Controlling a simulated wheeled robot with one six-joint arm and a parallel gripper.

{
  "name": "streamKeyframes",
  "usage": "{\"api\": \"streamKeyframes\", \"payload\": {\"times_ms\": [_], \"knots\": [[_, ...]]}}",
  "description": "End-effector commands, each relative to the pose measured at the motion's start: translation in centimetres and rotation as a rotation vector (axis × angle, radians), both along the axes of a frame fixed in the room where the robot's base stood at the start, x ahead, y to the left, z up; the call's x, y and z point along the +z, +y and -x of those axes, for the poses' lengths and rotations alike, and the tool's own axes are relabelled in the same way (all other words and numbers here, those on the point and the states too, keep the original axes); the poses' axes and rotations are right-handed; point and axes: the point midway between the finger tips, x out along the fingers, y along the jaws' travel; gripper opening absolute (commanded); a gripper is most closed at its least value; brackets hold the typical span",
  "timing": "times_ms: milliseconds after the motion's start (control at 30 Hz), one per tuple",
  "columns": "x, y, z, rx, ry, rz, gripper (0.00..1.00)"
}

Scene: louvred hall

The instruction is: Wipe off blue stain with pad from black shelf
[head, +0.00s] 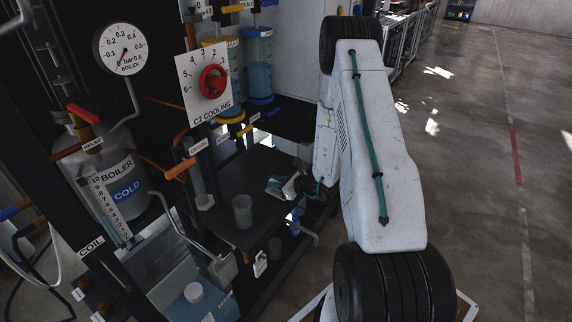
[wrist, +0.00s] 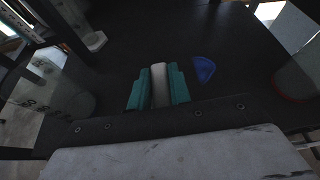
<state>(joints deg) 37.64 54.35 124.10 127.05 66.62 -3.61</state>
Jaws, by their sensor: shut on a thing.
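The black shelf (head: 225,178) runs under the rig in the head view and fills most of the wrist view (wrist: 125,60). The blue stain (wrist: 204,69) is a small rounded patch on it, just right of my gripper (wrist: 158,88) in the wrist view. My gripper's teal fingers are shut on a pale pad (wrist: 159,78), which shows as a narrow strip between them. In the head view my gripper (head: 275,186) is low over the shelf. I cannot tell whether the pad touches the shelf. I cannot make out the stain in the head view.
A clear beaker (head: 242,211) stands on the shelf, left of my gripper. A clear vessel with a red base (wrist: 298,82) is at the wrist view's right. The boiler (head: 105,180) and the red cooling dial (head: 213,81) are at left. Open floor (head: 480,150) lies right.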

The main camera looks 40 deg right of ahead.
Motion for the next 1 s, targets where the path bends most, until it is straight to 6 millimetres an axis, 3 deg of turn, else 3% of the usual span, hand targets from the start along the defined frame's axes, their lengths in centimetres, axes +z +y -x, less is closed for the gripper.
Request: {"api": "streamKeyframes", "payload": {"times_ms": [500,1000], "knots": [[4.4,0.0,0.0,0.0,-0.001,0.001,0.0],[4.9,-0.1,0.0,-0.001,-0.001,0.0,0.0]]}}
